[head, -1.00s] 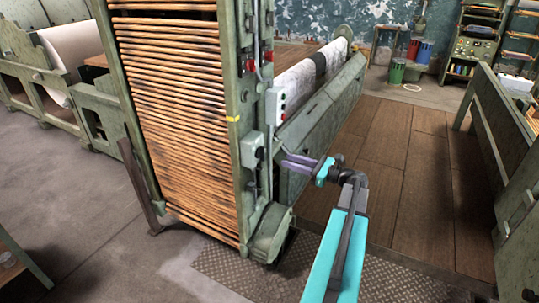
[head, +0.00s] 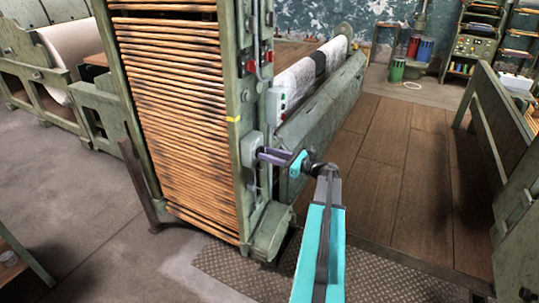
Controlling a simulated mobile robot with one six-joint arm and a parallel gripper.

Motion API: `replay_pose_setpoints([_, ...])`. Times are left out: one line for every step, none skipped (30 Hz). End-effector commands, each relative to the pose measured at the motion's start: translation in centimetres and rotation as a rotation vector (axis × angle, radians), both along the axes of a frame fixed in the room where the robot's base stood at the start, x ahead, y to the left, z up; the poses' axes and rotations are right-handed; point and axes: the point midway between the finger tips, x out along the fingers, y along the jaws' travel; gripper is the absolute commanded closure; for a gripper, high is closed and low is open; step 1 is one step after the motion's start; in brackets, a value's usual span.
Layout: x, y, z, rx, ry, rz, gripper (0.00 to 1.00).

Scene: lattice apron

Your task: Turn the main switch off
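A grey-green switch box (head: 248,152), apparently the main switch, is mounted low on the machine's upright post in the head view. Its front right side, where a dark handle sits, is now mostly hidden behind my gripper. My gripper (head: 263,154) has purple fingers that point left and reach the box's front. The fingers overlap the handle in the picture; I cannot tell whether they touch it or hold it. The handle's position cannot be made out.
A light control box (head: 273,106) with coloured buttons is just above my gripper. A tall rack of orange rods (head: 180,120) stands left of the post. A fabric roll on a green frame (head: 325,95) is behind. The wooden floor (head: 390,180) to the right is clear.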

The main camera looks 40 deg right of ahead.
Motion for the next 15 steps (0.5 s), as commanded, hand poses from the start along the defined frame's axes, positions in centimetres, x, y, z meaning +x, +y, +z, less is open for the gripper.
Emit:
replay_pose_setpoints([-0.01, 0.0, -0.01, 0.0, 0.0, 0.0, 0.71])
replay_pose_setpoints([-0.01, 0.0, -0.01, 0.0, 0.0, 0.0, 0.71])
replay_pose_setpoints([-0.02, -0.01, -0.02, 0.0, 0.0, 0.0, 0.71])
replay_pose_setpoints([-0.02, -0.01, -0.02, 0.0, 0.0, 0.0, 0.71])
replay_pose_setpoints([-0.02, 0.0, -0.01, 0.0, 0.0, 0.0, 0.74])
replay_pose_setpoints([-0.02, 0.0, -0.01, 0.0, 0.0, 0.0, 0.81])
replay_pose_setpoints([-0.03, 0.0, -0.01, 0.0, 0.0, 0.0, 0.86])
replay_pose_setpoints([-0.03, 0.0, -0.01, 0.0, 0.0, 0.0, 0.91])
replay_pose_setpoints([-0.03, 0.0, -0.01, 0.0, 0.0, 0.0, 0.98])
replay_pose_setpoints([-0.03, 0.0, -0.01, 0.0, 0.0, 0.0, 1.0])
replay_pose_setpoints([-0.03, 0.0, -0.01, 0.0, 0.0, 0.0, 1.0])
replay_pose_setpoints([-0.04, 0.0, -0.01, 0.0, 0.0, 0.0, 1.0])
replay_pose_setpoints([-0.04, 0.0, -0.01, 0.0, 0.0, 0.0, 1.0])
replay_pose_setpoints([-0.04, -0.01, -0.02, 0.0, 0.0, 0.0, 1.0])
replay_pose_setpoints([-0.04, 0.0, -0.03, -0.001, 0.0, 0.0, 1.0])
